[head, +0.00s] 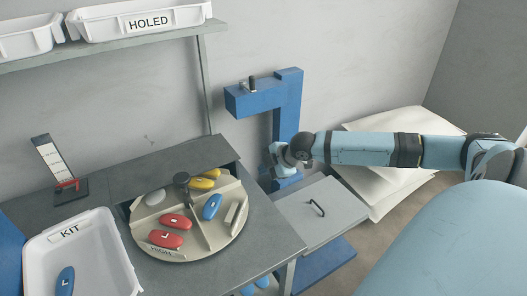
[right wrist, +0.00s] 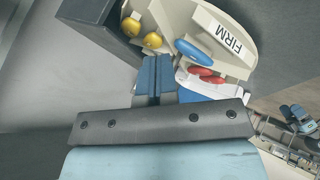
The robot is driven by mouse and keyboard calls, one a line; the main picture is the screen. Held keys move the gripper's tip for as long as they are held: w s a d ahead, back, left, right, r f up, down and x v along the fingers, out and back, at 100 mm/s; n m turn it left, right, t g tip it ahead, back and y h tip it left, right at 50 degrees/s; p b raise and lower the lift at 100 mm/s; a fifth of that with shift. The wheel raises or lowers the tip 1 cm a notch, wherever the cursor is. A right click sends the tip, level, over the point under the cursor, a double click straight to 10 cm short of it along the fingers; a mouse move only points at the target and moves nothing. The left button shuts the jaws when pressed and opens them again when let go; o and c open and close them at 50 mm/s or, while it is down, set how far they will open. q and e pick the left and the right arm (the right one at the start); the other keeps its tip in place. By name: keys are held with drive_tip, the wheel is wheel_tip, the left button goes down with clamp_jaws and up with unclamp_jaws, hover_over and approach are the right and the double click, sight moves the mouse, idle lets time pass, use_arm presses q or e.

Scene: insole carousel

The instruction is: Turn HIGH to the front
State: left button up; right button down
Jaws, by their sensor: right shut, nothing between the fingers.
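The round beige carousel (head: 205,232) sits in the grey bench, with a dark knob (head: 182,179) at its centre and raised dividers. Its HIGH label (head: 162,251) is at the front left of the rim. Two red insoles (head: 172,229) lie behind that label. A blue insole (head: 212,206) lies in the right section and yellow ones (head: 203,181) at the back. In the right wrist view a FIRM label (right wrist: 223,37) shows on the rim. My right gripper (head: 277,155) is shut and empty, right of the carousel and apart from it. My left gripper is out of view.
A blue press-like stand (head: 290,95) rises behind my right gripper. A white KIT tray (head: 108,262) with a blue insole is at the front left. A gauge (head: 50,160) stands at the left. The HOLED bin (head: 110,20) is on the shelf. A grey drawer unit (head: 315,215) is at the right.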

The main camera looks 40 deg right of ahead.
drive_tip(key=s+g, duration=0.1)
drive_tip(key=s, duration=0.1)
approach(238, 186)
drive_tip(key=f, duration=0.1)
drive_tip(key=a+f, duration=0.1)
drive_tip(key=s+a+f, duration=0.1)
drive_tip(key=f, duration=0.1)
drive_tip(key=shift+s+a, duration=0.1)
drive_tip(key=shift+a, duration=0.05)
drive_tip(key=w, duration=0.3)
drive_tip(key=shift+w+d+f, duration=0.15)
drive_tip(key=shift+d+f, duration=0.05)
drive_tip(key=shift+d, duration=0.15)
drive_tip(key=shift+w+d, duration=0.15)
drive_tip(key=shift+w, duration=0.25)
